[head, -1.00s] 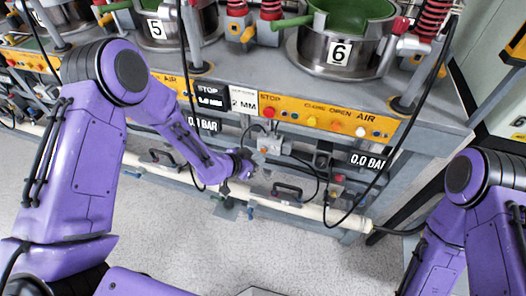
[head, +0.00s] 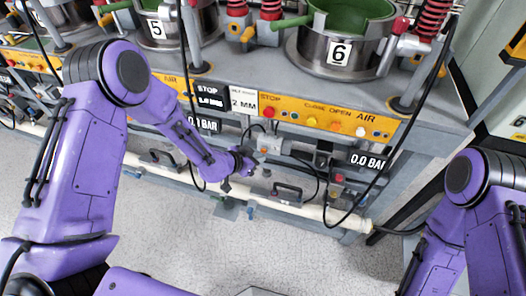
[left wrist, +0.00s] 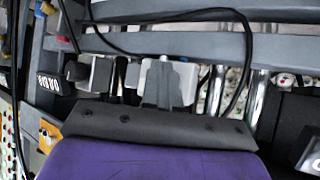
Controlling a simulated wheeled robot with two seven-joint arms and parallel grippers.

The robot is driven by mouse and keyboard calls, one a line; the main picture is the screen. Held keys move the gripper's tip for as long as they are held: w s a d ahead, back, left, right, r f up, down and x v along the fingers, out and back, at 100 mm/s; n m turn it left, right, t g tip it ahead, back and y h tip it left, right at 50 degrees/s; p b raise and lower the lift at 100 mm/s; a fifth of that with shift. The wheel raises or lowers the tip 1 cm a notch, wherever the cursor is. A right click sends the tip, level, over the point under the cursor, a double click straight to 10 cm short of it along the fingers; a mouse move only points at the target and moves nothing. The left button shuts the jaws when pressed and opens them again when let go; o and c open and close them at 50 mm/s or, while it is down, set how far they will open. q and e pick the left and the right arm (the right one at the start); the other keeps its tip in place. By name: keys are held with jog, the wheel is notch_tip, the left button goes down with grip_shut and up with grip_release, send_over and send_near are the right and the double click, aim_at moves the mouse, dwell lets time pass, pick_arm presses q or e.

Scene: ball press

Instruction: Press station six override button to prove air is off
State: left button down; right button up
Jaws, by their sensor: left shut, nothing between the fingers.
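The station six pot (head: 338,48), a steel drum with a green inside and a "6" label, stands on the press bench. Its orange panel (head: 325,121) below carries red, yellow, orange and white buttons. Under the panel hangs a small grey valve block (head: 270,146) with cables; I cannot tell a override button on it. My left gripper (head: 250,163) is shut and empty, just below and left of this block. In the left wrist view the shut fingers (left wrist: 166,84) point at pale grey blocks; contact cannot be told. My right gripper is out of view.
A "0.0 BAR" display (head: 368,161) sits right of the block, with a red button (head: 339,178) near it. A pale pipe (head: 300,208) and loose black cables run along the bench front.

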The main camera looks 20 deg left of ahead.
pick_arm(q)
jog(key=shift+w, duration=0.45)
dwell(0.6)
jog(key=shift+s, duration=0.9)
jog(key=shift+s, duration=0.1)
jog(key=shift+s+a+p, duration=0.1)
jog(key=shift+s+p, duration=0.45)
jog(key=shift+s, duration=1.85)
